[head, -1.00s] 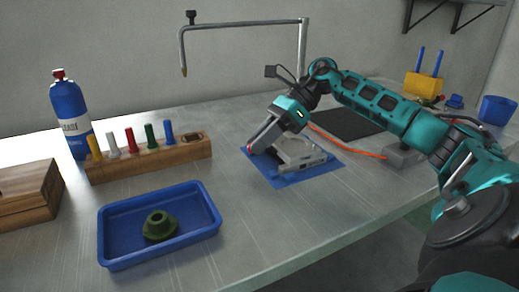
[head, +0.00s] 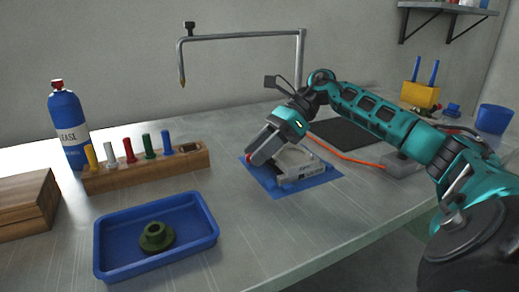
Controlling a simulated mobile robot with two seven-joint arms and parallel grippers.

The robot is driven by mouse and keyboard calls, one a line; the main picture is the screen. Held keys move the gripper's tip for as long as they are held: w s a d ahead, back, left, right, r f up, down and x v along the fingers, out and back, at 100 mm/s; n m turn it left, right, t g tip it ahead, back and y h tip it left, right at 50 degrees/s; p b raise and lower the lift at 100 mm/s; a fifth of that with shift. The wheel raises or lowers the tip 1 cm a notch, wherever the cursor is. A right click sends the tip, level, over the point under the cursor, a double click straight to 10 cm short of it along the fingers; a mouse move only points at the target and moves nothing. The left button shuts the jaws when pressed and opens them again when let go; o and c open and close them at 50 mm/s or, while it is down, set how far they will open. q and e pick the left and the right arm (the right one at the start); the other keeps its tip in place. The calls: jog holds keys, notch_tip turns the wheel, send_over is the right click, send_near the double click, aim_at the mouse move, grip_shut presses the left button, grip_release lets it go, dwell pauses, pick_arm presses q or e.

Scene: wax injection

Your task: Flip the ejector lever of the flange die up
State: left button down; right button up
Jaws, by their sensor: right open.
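The flange die (head: 300,170) is a light grey metal block on a blue mat (head: 318,188) in the middle of the table. My right gripper (head: 254,160) comes down from the upper right and covers the die's left and back part. Its fingers are at the die's left side, and I cannot tell whether they touch it. A green flange-shaped piece (head: 157,237) lies in the blue tray (head: 102,262). My left gripper is out of view.
A wooden rack (head: 130,180) with several coloured sticks and a blue bottle (head: 68,125) stand left. A wooden box (head: 25,205) is at the left edge. A bent metal pipe (head: 240,36) arches behind. An orange cable (head: 345,157) runs right of the die to a grey block (head: 400,166).

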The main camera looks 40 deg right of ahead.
jog(key=p+v, duration=0.2)
jog(key=v, duration=1.1)
jog(key=shift+p, duration=0.35)
jog(key=shift+r, duration=0.1)
